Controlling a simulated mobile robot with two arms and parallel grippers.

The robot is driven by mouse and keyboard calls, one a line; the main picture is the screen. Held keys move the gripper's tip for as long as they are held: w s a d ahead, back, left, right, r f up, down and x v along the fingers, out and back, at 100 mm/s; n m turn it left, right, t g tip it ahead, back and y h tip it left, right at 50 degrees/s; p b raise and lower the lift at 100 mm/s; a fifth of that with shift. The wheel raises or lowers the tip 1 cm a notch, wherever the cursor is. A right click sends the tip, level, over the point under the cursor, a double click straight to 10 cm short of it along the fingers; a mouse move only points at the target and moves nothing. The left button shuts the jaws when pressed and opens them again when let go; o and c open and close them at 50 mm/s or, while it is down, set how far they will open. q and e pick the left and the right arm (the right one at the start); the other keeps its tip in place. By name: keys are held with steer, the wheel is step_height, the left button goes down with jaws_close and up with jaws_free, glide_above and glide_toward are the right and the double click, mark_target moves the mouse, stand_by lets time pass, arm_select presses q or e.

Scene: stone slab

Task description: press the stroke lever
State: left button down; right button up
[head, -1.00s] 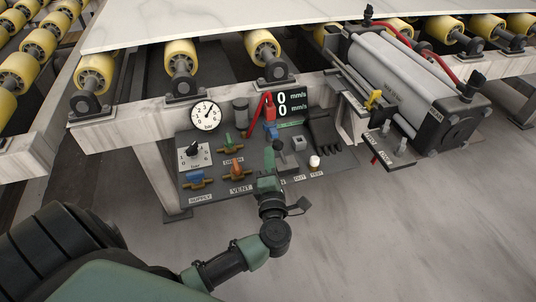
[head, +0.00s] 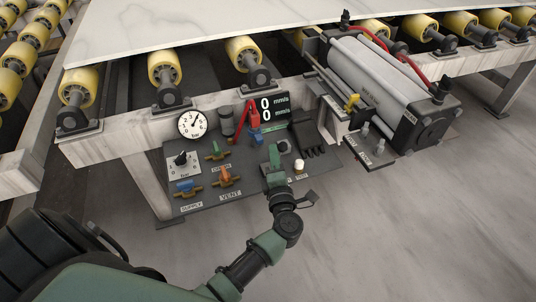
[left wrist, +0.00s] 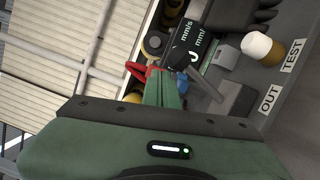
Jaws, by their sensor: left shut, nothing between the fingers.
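The control panel (head: 250,188) carries several valves and a display. My left gripper (head: 273,152) is shut and empty, over the panel's right part, just left of a white button (head: 299,165). In the left wrist view, its green fingers (left wrist: 162,88) are together beside a grey rod-like lever (left wrist: 206,88), which appears to be the stroke lever. I cannot tell whether they touch. The lever rises from a grey base close to the label "OUT". In the head view the gripper hides most of this lever. My right gripper is not in view.
A pressure gauge (head: 192,124), a blue supply valve (head: 186,186), an orange vent valve (head: 224,175) and a green valve (head: 215,151) are left of the gripper. A digital display (head: 274,107) reads zeros. A large cylinder (head: 372,83) is at right. The stone slab (head: 200,25) lies on yellow rollers.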

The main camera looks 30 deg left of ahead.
arm_select(q)
steer(key=shift+w+d, duration=0.25)
steer(key=shift+w, duration=0.05)
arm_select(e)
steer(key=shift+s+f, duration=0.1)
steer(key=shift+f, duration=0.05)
arm_select(q)
steer(key=shift+w+d+r, duration=0.1)
steer(key=shift+d+r, duration=0.05)
steer(key=v, duration=0.7)
steer(key=shift+s+f, duration=0.2)
steer(key=shift+s, duration=0.3)
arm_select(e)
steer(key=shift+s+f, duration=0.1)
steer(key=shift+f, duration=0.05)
